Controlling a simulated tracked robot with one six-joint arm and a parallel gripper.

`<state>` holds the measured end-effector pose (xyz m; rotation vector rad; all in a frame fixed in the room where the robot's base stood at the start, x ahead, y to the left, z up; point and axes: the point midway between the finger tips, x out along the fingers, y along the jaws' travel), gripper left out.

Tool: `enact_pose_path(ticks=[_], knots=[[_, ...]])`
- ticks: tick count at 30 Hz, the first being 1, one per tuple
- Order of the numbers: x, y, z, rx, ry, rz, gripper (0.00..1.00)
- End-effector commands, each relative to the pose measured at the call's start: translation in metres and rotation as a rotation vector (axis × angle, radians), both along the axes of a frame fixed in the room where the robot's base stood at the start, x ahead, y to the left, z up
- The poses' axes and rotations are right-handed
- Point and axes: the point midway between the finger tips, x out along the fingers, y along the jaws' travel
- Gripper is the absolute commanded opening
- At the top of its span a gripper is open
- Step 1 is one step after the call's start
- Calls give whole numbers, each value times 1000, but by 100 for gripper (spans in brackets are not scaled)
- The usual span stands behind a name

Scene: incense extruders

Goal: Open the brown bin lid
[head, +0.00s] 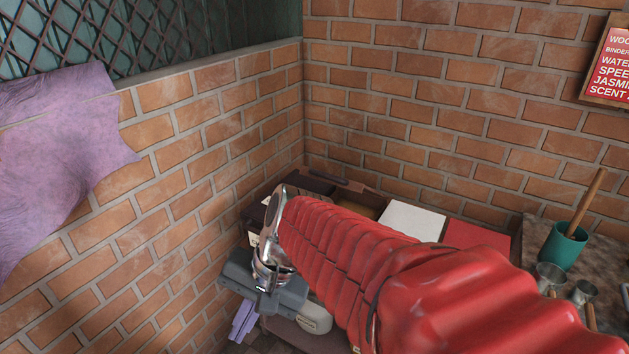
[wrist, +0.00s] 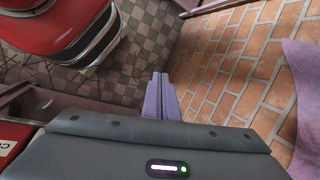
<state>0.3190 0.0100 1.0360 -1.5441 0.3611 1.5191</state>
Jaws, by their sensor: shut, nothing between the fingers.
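A dark brown lid (head: 318,184) shows in the corner of the brick walls in the head view, behind my wrist. It looks tilted up towards the back wall, and a grey-brown bar like a handle lies along its upper part. My arm hides much of the bin under it, so I cannot tell for sure how far it is open. My gripper (head: 242,320) is left of and lower than the lid, close to the left wall, with its fingers pointing down. In the wrist view its purple fingers (wrist: 160,97) are together, empty, over the floor.
A white panel (head: 412,220) and a red panel (head: 477,236) lie right of the brown lid. A green cup (head: 563,247) and metal scoops stand on the counter at the right. Purple cloth (head: 62,150) hangs on the left wall. Checkered floor (wrist: 150,38) lies beyond the fingers.

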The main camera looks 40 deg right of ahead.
Motion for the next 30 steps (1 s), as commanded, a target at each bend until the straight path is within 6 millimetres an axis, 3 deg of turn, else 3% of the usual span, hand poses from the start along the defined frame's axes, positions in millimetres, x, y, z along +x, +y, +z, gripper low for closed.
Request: enact_pose_path(ticks=[8, 17, 23, 30], knots=[[35, -14, -5, 377, 206, -423, 0], [84, -62, 2, 816, 385, -846, 0], [112, -119, 5, 1135, 474, -1093, 0], [129, -214, 4, 1553, 540, -1338, 0]])
